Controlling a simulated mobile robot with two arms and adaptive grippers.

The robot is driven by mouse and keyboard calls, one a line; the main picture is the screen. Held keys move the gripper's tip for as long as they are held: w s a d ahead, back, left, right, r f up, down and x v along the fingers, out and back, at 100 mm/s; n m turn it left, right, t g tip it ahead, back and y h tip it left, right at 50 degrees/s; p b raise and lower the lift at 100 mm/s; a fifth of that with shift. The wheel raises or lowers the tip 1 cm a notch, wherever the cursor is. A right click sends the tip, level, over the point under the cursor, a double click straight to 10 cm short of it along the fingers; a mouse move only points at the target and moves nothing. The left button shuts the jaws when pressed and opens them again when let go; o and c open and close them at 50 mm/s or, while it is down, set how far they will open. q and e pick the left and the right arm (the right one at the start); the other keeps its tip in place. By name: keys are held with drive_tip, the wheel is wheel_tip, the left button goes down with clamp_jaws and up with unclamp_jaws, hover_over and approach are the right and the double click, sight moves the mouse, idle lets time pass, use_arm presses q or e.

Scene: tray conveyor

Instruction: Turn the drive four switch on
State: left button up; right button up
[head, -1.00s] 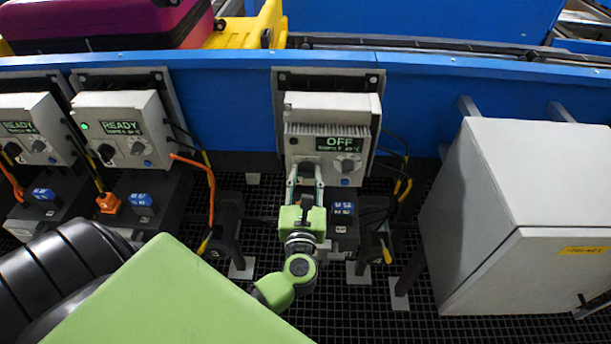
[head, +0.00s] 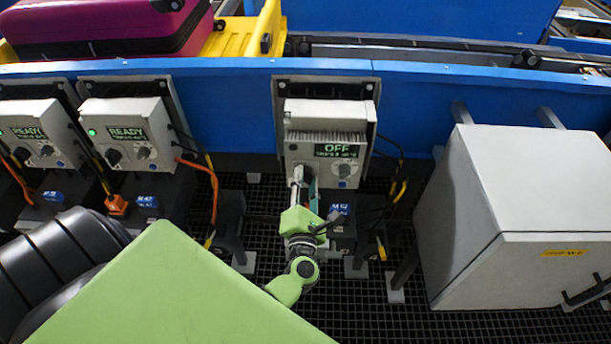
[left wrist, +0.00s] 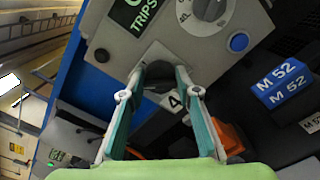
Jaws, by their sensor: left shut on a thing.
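The drive four unit (head: 325,118) is a grey box on the blue wall, and its display (head: 337,150) reads OFF. A grey dial (head: 344,170) and a blue button sit right of the switch. In the head view the fingers largely hide the switch. My right gripper is not in view.
Two similar units (head: 127,133) at the left read READY with green lights. A large grey cabinet (head: 520,220) stands at the right. Orange and black cables hang beside the units.

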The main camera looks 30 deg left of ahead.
use_arm(q)
drive_tip(key=m+p, duration=0.2)
drive_tip(key=m, duration=0.2)
drive_tip(key=shift+m, duration=0.3)
drive_tip(key=shift+d+f+m+p, duration=0.15)
drive_tip(key=shift+m+p, duration=0.8)
drive_tip(key=shift+m, duration=0.95)
drive_tip(key=o, duration=1.1)
drive_tip(key=v, duration=0.7)
drive_tip(key=shift+s, duration=0.2)
drive_tip(key=shift+d, duration=0.1)
